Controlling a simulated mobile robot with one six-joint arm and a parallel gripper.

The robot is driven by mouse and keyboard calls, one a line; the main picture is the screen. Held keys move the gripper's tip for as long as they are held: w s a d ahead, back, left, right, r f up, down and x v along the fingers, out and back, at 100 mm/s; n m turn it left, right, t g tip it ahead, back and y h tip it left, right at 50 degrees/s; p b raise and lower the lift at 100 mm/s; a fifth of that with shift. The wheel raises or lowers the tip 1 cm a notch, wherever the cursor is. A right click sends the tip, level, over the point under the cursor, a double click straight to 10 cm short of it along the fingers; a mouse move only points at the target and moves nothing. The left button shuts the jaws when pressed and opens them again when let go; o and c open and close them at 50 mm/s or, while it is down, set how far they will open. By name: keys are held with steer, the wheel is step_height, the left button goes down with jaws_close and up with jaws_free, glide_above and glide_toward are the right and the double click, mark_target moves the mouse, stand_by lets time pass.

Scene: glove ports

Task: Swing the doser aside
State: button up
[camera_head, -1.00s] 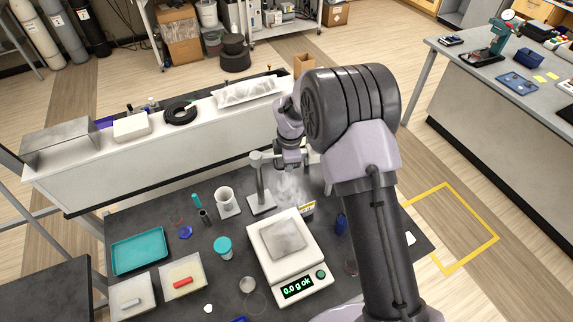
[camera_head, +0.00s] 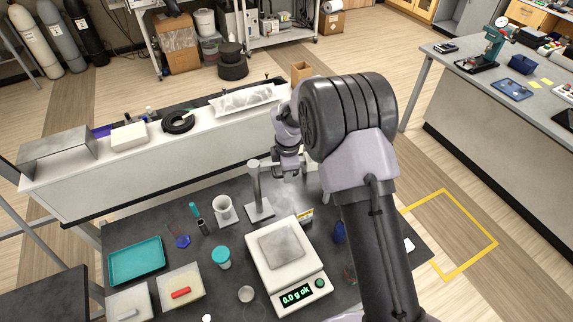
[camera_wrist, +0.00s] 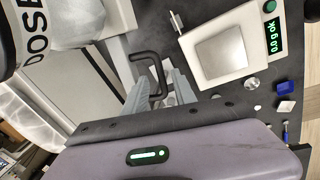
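The doser (camera_wrist: 60,25) shows in the wrist view at the upper left, a pale body with large dark lettering reading "DOSE". A black bent handle (camera_wrist: 139,55) sticks out to the right of it. My gripper (camera_wrist: 160,78) is around this handle, with one grey finger on each side of the bar; a narrow gap seems to show, and it looks open. In the head view the grey stand post (camera_head: 257,185) rises behind the balance (camera_head: 287,263). My arm hides most of the doser and my fingertips there.
The balance reads 0.0 g ok; its pan (camera_head: 281,242) is empty. A white cup (camera_head: 224,211), a turquoise-lidded jar (camera_head: 221,258) and a teal tray (camera_head: 136,260) stand left of it. A long white ledge (camera_head: 150,165) runs behind.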

steer(key=s+r, duration=0.3)
steer(key=r, duration=1.4)
steer(key=shift+d+b, duration=0.25)
steer(key=shift+b, duration=0.05)
steer(key=shift+f, duration=0.1)
steer(key=s+d+f+m+t+b, duration=0.1)
steer(key=s+d+f+m+b, duration=0.2)
steer(key=s+f+m+b, duration=0.4)
steer(key=s+d+f+m+t+y+b, duration=0.1)
steer(key=s+d+f+m+b, duration=0.2)
steer(key=s+f+m+b, duration=0.5)
steer(key=s+d+f+m+t+b, duration=0.1)
steer(key=s+d+f+m+b, duration=0.2)
steer(key=s+f+m+b, duration=0.4)
steer(key=s+m+b, duration=0.2)
steer(key=s+b, duration=0.6)
steer(key=b, duration=0.3)
steer(key=shift+d+f+m+t+y, duration=0.2)
steer(key=shift+f+m+t+y, duration=0.1)
steer(key=shift+t, duration=0.1)
steer(key=shift+s+d, duration=0.1)
